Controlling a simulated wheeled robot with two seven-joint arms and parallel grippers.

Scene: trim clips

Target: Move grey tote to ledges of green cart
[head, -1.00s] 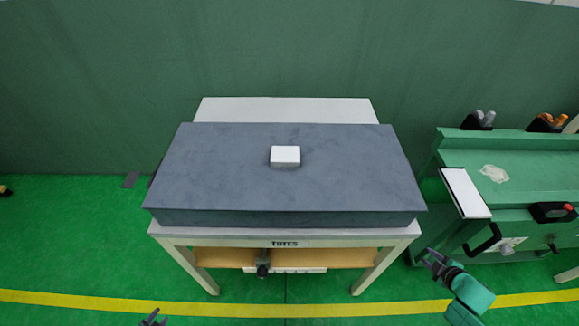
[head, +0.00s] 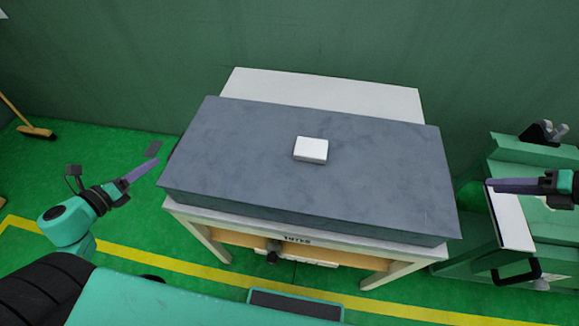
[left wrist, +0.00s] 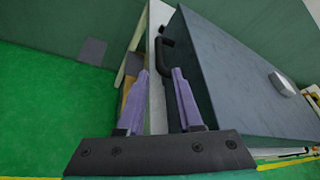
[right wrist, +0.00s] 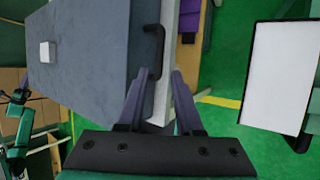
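The grey tote (head: 310,170) lies flat on a pale table lettered TOTES, with a white block (head: 311,149) on its top. A black handle on its left end shows in the left wrist view (left wrist: 166,55), and one on its right end in the right wrist view (right wrist: 155,50). My left gripper (head: 157,163) is left of the tote, fingers apart and empty. My right gripper (head: 490,186) is right of the tote, its fingers also apart and empty in the right wrist view (right wrist: 158,75). The green cart (head: 545,220) stands at the right, partly cut off; its ledges are not clearly seen.
The table (head: 320,93) extends behind the tote. A white panel with a black handle (head: 513,222) is at the cart's near left side. A broom (head: 35,131) stands far left. Green floor is open left of the table.

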